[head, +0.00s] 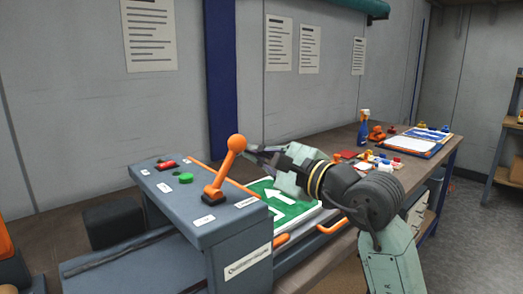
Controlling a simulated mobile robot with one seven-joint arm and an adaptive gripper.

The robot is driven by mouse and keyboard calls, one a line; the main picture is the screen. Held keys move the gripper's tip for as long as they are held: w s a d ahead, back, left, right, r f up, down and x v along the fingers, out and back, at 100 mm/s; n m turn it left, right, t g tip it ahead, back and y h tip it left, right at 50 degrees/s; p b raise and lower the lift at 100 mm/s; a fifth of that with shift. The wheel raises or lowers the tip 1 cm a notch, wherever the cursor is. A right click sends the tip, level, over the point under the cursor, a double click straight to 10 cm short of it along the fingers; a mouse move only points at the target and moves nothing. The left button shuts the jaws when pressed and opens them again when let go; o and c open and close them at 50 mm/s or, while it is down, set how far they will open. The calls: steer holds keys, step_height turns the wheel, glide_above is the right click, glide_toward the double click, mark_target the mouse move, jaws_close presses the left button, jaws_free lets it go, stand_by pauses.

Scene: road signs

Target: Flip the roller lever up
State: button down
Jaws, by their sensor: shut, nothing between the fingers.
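The orange roller lever (224,170) with a round knob stands on top of the grey machine housing (240,223). It is tilted, its knob up and to the right of its base. My gripper (250,150) is shut and empty, its fingertips close to the right side of the knob. I cannot tell whether they touch it. A red button (166,164) and a green button (185,178) sit on the housing, left of the lever.
A green sign with a white arrow (285,204) lies right of the housing, under my arm. A spray bottle (364,129) and a blue-edged tray (436,140) stand farther back on the workbench. A black block (112,224) is at left. The wall is behind.

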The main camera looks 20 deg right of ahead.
mark_target(244, 145)
steer(key=shift+s+b, duration=0.1)
steer(key=shift+b, duration=0.2)
steer(key=shift+a+r+n+b, duration=0.15)
steer(key=shift+r+n+b, duration=0.15)
steer(key=shift+n, duration=0.1)
steer(key=shift+s+a+r+n+b, duration=0.1)
steer(key=shift+a+r+n+b, duration=0.05)
steer(key=shift+n+b, duration=0.15)
steer(key=a+n+b, duration=0.1)
steer(key=a+r+n+b, duration=0.1)
steer(key=b, duration=0.1)
steer(key=shift+s+r+n+b, duration=0.3)
steer(key=shift+n, duration=0.1)
steer(key=s+a+r+n+b, duration=0.2)
steer(key=a+n+b, duration=0.3)
steer(key=a+n, duration=0.3)
steer(key=shift+s+a+r+n+g+h+b, duration=0.35)
steer(key=shift+s+n, duration=0.25)
steer(key=shift+n, duration=0.5)
steer(key=shift+f, duration=0.1)
